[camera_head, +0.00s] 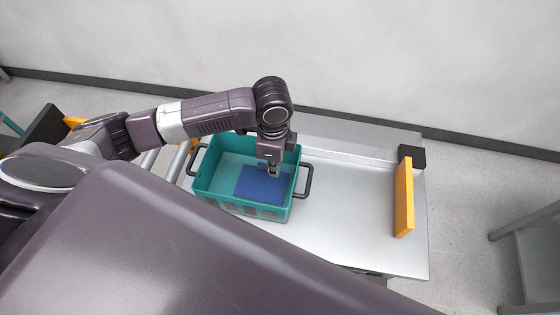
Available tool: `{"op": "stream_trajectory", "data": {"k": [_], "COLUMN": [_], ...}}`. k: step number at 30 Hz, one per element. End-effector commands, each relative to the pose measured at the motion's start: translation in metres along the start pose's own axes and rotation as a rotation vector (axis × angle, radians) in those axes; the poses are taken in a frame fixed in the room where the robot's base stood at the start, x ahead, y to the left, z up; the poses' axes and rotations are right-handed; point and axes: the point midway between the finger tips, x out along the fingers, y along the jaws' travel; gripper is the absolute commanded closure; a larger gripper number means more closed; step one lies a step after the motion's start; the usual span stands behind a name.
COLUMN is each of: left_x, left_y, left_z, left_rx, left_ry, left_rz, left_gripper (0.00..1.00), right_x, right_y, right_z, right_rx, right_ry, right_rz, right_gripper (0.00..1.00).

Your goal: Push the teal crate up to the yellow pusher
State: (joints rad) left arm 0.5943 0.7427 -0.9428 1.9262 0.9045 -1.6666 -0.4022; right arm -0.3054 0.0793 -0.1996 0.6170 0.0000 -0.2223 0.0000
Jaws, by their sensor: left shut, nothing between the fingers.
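The teal crate (206,176) sits at the left part of the silver table, with a dark handle at each end and a blue flat piece (262,186) inside it. The yellow pusher (403,197) stands upright near the table's right edge, with a clear gap between it and the crate. My left gripper (273,174) is shut and points down over the crate's right half, by the blue piece. I cannot tell whether it touches the crate or the blue piece. My right gripper is not in view.
The silver table top (345,213) is bare between the crate and the pusher. A low rail (345,156) runs along its far side to a black block (412,156). Rollers (180,160) lie left of the crate. A grey stand (530,255) is at the far right.

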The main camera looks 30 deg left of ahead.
Motion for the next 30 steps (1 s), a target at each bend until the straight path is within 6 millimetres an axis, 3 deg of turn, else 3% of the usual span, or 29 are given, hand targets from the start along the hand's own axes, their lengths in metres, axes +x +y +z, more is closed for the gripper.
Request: {"op": "stream_trajectory", "data": {"k": [9, 13, 18, 30], "left_x": [0.068, 0.064, 0.066, 0.067], "left_y": [0.001, 0.000, 0.000, 0.000], "left_z": [0.001, -0.023, -0.036, -0.040], "left_rx": [-0.001, 0.004, 0.001, 0.001], "left_ry": [-0.002, 0.003, 0.000, -0.001], "left_rz": [0.004, -0.001, -0.001, -0.001], "left_gripper": [1.00, 1.00, 1.00, 1.00], "right_x": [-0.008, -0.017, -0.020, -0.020], "right_y": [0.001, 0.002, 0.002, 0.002], "right_z": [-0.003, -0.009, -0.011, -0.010], "right_rx": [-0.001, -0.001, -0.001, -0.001], "right_ry": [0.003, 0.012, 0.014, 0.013], "right_rz": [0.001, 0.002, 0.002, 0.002], "right_gripper": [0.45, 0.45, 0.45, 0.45]}}
